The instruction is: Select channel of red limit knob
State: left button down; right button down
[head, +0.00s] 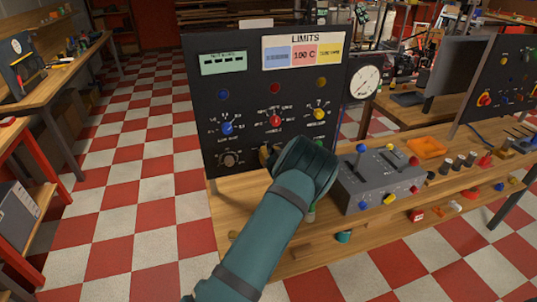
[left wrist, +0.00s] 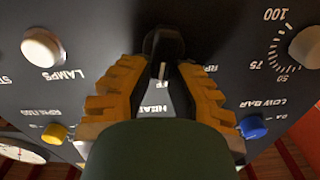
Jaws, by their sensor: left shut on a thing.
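The red limit knob (head: 275,119) is in the middle of a row on the black LIMITS panel (head: 199,95), between the blue knob (head: 227,128) and the yellow knob (head: 319,114). In the left wrist view, upside down, a black selector knob (left wrist: 163,45) with a white pointer line stands between the fingers of my left gripper (left wrist: 160,66). The gripper is shut on it. The pointer line faces the HEAD label below the red knob. In the head view, the left gripper (head: 267,157) is below the red knob; my arm hides most of the selector.
A grey control box (head: 380,178) with levers stands right of my left arm. A round gauge (head: 364,83) is at the panel's right edge. A white LAMPS button (left wrist: 43,47) and a scaled dial (left wrist: 307,48) flank the selector. Above are coloured limit readouts (head: 303,54).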

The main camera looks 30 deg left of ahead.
pick_arm(q)
jog(key=m, duration=0.3)
jog(key=m+b, duration=0.1)
jog(key=m, duration=0.2)
jog(key=w+m, duration=0.1)
jog(key=m, duration=0.2)
jog(key=shift+d+f+b, duration=0.3)
jog(key=shift+d+f, duration=0.05)
jog(key=shift+f, duration=0.05)
jog(key=c, duration=0.9)
grip_release()
jog(key=shift+o, duration=0.2)
jog(key=shift+f, duration=0.1)
jog(key=shift+d, duration=0.1)
jog(key=v, duration=1.1)
jog(key=shift+s+d, duration=0.25)
jog(key=shift+s, duration=0.1)
